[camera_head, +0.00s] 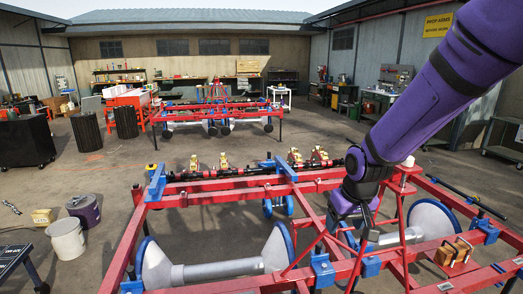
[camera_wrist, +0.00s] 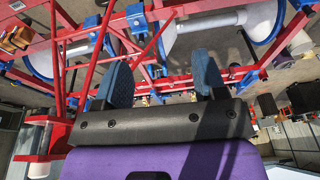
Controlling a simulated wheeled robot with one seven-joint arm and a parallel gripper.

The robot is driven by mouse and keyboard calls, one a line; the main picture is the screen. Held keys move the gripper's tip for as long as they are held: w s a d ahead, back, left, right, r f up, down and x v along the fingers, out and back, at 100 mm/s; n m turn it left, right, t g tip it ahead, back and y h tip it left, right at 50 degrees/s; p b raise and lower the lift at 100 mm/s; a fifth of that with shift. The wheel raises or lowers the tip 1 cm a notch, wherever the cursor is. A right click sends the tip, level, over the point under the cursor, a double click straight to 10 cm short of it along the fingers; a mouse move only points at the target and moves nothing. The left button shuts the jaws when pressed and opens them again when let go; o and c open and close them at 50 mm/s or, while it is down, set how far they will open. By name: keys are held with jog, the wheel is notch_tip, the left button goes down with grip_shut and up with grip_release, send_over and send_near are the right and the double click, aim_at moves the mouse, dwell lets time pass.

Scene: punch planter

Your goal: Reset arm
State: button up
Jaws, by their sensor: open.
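My gripper (camera_wrist: 162,82) shows in the wrist view with its two blue-grey fingers spread well apart. It is open, and I see nothing held between the fingers. In the head view my purple arm reaches in from the upper right. Its wrist hangs above the right part of the red planter frame (camera_head: 178,199); the fingertips are hard to make out there. The planter has blue brackets, grey tubes and large white discs (camera_head: 433,222). In the wrist view red bars (camera_wrist: 185,82) lie behind the fingers; I cannot tell whether they touch.
A white bucket (camera_head: 67,238) and a purple bucket (camera_head: 84,210) stand on the floor at left. A wooden block piece (camera_head: 453,251) sits on the frame at right. A second red planter (camera_head: 215,113) stands farther back. Open floor lies between the two planters.

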jog(key=s+d+r+m+t, duration=0.1)
jog(key=s+d+r, duration=0.2)
jog(key=s+r, duration=0.25)
jog(key=s+d+r+t, duration=0.1)
jog(key=s+d+r, duration=0.25)
jog(key=r, duration=0.35)
jog(key=s+d+r, duration=0.2)
jog(key=s+r, duration=0.1)
jog(key=s, duration=0.4)
jog(key=s+d+r+m, duration=0.1)
jog(key=s+r, duration=0.2)
jog(key=s, duration=0.3)
jog(key=shift+s+d+t+h, duration=0.4)
jog(key=shift+r, duration=0.1)
